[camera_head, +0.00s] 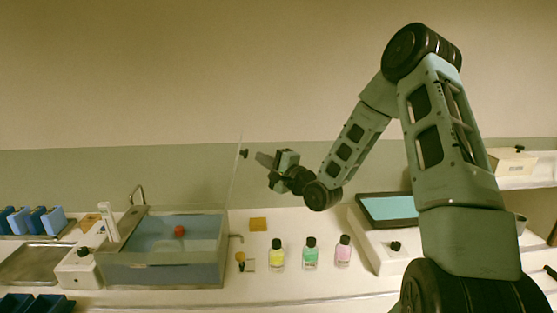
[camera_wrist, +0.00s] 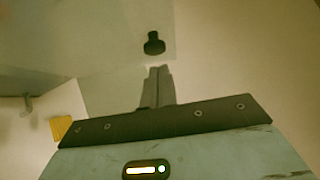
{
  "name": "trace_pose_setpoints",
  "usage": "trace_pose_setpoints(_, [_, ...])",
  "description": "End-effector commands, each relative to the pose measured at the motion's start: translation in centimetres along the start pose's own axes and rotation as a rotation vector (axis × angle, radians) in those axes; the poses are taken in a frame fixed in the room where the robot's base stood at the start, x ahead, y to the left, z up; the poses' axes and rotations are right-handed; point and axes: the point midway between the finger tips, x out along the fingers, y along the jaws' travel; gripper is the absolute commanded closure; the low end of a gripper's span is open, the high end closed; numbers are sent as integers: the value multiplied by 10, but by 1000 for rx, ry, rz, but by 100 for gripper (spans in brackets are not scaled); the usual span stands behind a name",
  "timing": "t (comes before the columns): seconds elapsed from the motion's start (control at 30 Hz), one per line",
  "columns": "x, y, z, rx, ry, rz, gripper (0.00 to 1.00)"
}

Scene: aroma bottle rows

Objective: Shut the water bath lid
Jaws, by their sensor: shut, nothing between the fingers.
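The water bath (camera_head: 165,265) stands at the left of the counter, with water and a red object (camera_head: 179,231) in it. Its clear lid (camera_head: 233,185) stands open, nearly upright at the bath's right edge and seen almost edge-on. A black knob (camera_head: 244,153) sits near the lid's top; it also shows in the wrist view (camera_wrist: 153,43). My gripper (camera_head: 259,158) is shut and empty, just right of the knob. In the wrist view, the closed fingertips (camera_wrist: 158,69) point at the knob with a small gap that I cannot measure.
A yellow bottle (camera_head: 277,254), a green bottle (camera_head: 311,253) and a pink bottle (camera_head: 343,250) stand in a row right of the bath. A device with a cyan top (camera_head: 390,208) is farther right. Blue racks (camera_head: 37,221) stand far left.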

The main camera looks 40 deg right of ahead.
Motion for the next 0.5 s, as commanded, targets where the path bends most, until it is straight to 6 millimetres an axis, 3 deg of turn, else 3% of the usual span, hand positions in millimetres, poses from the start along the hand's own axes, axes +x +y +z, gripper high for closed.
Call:
trace_pose_setpoints(0.2, [11, -1, 11, 0, 1, 0, 100])
trace_pose_setpoints(0.5, [12, 0, 12, -1, 1, 0, 100])
